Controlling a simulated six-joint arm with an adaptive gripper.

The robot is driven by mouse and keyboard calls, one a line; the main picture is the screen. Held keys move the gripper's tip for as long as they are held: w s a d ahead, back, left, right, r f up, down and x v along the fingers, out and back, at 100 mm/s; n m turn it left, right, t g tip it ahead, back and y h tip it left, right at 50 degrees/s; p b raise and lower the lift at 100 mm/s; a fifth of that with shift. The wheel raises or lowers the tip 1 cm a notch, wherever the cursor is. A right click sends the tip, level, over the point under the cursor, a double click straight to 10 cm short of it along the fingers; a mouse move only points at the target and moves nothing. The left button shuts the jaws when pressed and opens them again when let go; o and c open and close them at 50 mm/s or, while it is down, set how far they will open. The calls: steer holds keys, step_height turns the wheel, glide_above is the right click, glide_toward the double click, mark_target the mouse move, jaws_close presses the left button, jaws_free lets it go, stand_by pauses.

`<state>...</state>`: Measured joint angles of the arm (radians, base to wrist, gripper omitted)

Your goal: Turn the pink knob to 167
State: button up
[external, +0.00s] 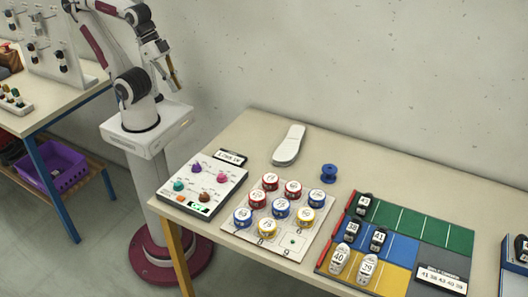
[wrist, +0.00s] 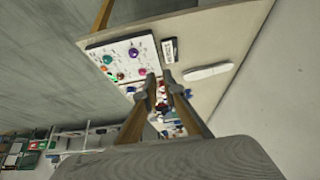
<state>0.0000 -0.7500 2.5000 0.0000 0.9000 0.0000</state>
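The pink knob (external: 221,177) stands on a white control panel (external: 226,196) at the left end of the table. It also shows in the wrist view (wrist: 142,72), small. A purple knob (external: 196,168), a teal knob (external: 178,185) and a brown knob (external: 204,195) share the panel. A green-lit readout (external: 199,209) sits at its front edge; its figures are too small to read. My gripper (external: 177,88) is raised well above and behind the panel, away from every knob. In the wrist view its two fingers (wrist: 160,76) are apart with nothing between them.
A dark display (external: 231,158) lies behind the panel. Several labelled tins (external: 257,199) stand on a board to its right. A white sole (external: 289,145), a blue spool (external: 329,172) and a coloured mat with shoes (external: 428,231) lie beyond. The air above the panel is clear.

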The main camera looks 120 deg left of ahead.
steer(key=o, duration=0.5)
steer(key=m+g+h, duration=0.2)
steer(key=m, duration=0.4)
glide_toward(221, 175)
steer(key=shift+a, duration=0.15)
steer(key=shift+f, duration=0.1)
stand_by(0.4)
steer(key=shift+x, duration=3.75)
